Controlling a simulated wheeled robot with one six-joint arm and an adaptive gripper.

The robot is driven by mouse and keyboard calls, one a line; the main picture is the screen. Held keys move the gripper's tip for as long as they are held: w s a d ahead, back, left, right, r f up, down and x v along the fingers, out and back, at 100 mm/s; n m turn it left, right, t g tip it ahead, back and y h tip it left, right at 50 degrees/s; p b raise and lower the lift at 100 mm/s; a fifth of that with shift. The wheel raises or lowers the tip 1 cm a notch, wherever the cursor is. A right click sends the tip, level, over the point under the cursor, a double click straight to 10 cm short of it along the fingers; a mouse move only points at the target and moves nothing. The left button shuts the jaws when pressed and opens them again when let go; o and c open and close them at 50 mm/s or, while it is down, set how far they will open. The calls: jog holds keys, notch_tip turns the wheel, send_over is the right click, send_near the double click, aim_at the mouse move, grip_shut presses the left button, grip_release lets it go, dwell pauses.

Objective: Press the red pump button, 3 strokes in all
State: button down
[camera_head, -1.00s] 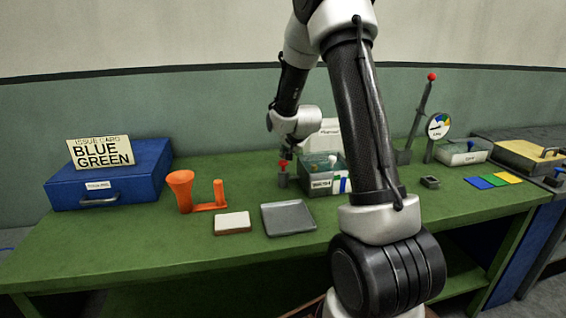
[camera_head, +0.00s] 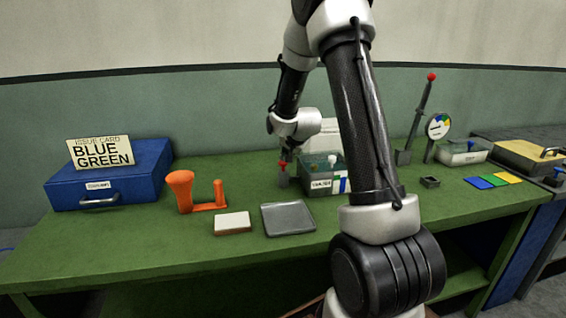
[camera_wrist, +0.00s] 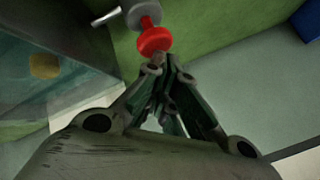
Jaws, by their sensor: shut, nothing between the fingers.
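The red pump button (camera_head: 283,164) stands on a small grey pump body (camera_head: 283,180) on the green bench. In the wrist view the red button (camera_wrist: 154,39) shows as a round knob on a red stem above a grey base (camera_wrist: 142,14). My gripper (camera_head: 286,155) is shut and empty, pointing down over the button. In the wrist view its fingertips (camera_wrist: 160,62) are together at the edge of the red knob. I cannot tell whether they touch it or are just above it.
A clear-sided bin (camera_head: 320,182) stands right beside the pump. A blue case (camera_head: 125,180) is at far left. A red-tipped lever (camera_head: 420,112) stands at right.

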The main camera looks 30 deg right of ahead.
jog(key=shift+f, duration=0.15)
dwell(0.4)
jog(key=shift+f, duration=0.75)
dwell(0.5)
jog(key=shift+r, duration=0.9)
jog(key=shift+r, duration=3)
